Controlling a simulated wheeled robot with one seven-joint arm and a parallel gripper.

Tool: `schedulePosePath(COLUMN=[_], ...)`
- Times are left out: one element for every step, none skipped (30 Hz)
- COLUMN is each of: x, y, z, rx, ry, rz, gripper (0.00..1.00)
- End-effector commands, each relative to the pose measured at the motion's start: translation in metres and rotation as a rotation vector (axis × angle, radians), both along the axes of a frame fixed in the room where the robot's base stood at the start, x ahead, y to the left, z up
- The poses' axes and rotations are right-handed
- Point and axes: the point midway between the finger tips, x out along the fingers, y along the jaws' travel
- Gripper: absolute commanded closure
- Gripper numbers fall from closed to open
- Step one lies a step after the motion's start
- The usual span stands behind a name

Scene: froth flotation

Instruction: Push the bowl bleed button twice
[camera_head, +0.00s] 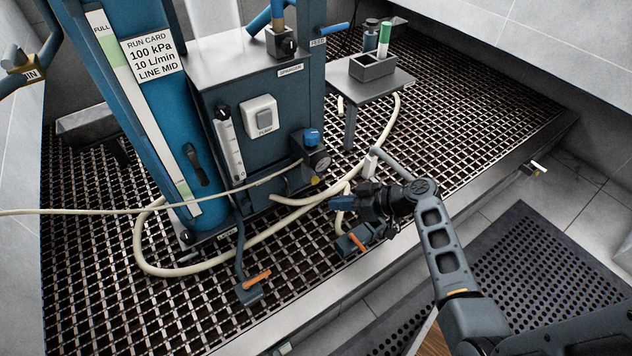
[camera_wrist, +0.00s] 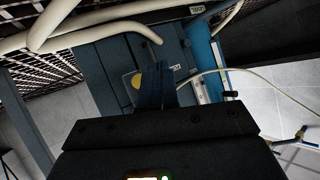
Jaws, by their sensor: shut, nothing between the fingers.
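A small yellow button (camera_head: 315,181), which looks like the bowl bleed button, sits under the air regulator with the blue knob (camera_head: 311,137) and round gauge (camera_head: 320,160). The yellow disc also shows in the wrist view (camera_wrist: 136,81), just left of my fingers and partly hidden by them. My gripper (camera_head: 336,203) is shut and empty. In the head view its tips are a little below and right of the button. They appear apart from it, though the exact gap is hard to tell. My fingers (camera_wrist: 155,90) cover part of the panel behind in the wrist view.
The grey sparger box (camera_head: 255,80) with a white pump switch (camera_head: 260,115) stands beside the blue column (camera_head: 150,110). Cream hoses (camera_head: 290,200) loop around it. Valves with orange handles (camera_head: 257,280) lie on the grating. A small side table (camera_head: 395,80) holds a bottle rack (camera_head: 372,67).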

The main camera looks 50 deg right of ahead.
Motion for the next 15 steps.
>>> schedulePosePath(x=[0.008,0.011,0.016,0.020,0.024,0.028,0.031,0.034,0.038,0.040,0.042,0.045,0.046,0.048,0.049], y=[-0.003,-0.004,-0.005,-0.006,-0.007,-0.008,-0.009,-0.010,-0.011,-0.012,-0.012,-0.013,-0.013,-0.014,-0.014], z=[-0.002,-0.002,-0.002,-0.001,-0.001,-0.002,-0.003,-0.003,-0.003,-0.003,-0.002,-0.002,-0.002,-0.001,-0.001], rx=[-0.002,-0.001,-0.001,-0.001,-0.002,0.000,-0.001,-0.001,-0.002,-0.002,-0.001,0.000,0.000,-0.001,-0.001], ry=[-0.001,0.000,0.000,-0.002,-0.001,0.000,0.001,-0.001,-0.001,-0.001,0.000,0.001,0.001,0.000,0.000], rz=[0.001,0.000,0.000,0.001,0.001,0.001,0.002,0.002,0.001,0.001,0.000,0.000,0.000,0.000,0.000], gripper=[1.00,1.00,1.00,1.00,1.00,1.00,1.00,1.00,1.00,1.00,1.00,1.00,1.00,1.00,1.00])
